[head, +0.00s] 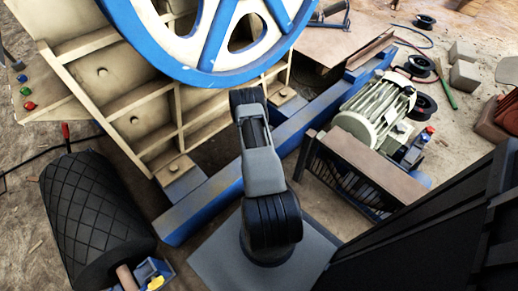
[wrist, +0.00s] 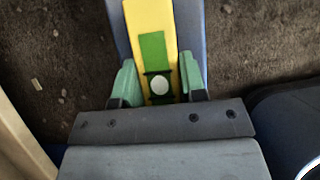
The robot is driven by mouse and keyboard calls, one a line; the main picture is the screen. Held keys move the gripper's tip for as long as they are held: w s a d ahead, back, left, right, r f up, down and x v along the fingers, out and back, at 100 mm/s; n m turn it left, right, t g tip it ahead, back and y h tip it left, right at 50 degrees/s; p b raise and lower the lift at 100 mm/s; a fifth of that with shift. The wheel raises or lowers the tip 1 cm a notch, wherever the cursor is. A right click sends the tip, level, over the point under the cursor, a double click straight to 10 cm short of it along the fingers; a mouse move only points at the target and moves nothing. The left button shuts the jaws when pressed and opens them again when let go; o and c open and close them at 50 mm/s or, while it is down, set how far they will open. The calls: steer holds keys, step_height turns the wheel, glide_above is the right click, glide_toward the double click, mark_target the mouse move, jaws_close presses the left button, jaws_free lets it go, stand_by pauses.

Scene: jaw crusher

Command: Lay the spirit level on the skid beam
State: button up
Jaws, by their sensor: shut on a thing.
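The spirit level (wrist: 150,17) is yellow with a green panel and a round white vial, seen in the wrist view. My gripper (wrist: 160,80) has its two green fingers closed on the sides of the level. The level lies lengthwise over the blue skid beam (wrist: 197,25), whose edges show on both sides of it. I cannot tell whether it touches the beam or hangs just above. In the head view the skid beam (head: 205,208) runs diagonally under the crusher, and my arm hides the gripper and the level.
The crusher's blue-rimmed flywheel (head: 225,75) and cream ribbed body (head: 105,75) stand close to my arm. A black ribbed roller (head: 95,215) is at the left. A motor (head: 375,110) and a brown-topped guard (head: 365,165) are at the right. Cables and blocks lie at the upper right.

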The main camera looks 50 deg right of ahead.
steer(key=shift+f, duration=0.15)
steer(key=o, duration=1.1)
steer(key=shift+r, duration=0.2)
steer(key=shift+a+r, duration=0.15)
steer(key=shift+r, duration=0.2)
steer(key=p+v, duration=0.4)
steer(key=v, duration=0.7)
steer(key=shift+a+r, duration=0.1)
steer(key=shift+r, duration=0.05)
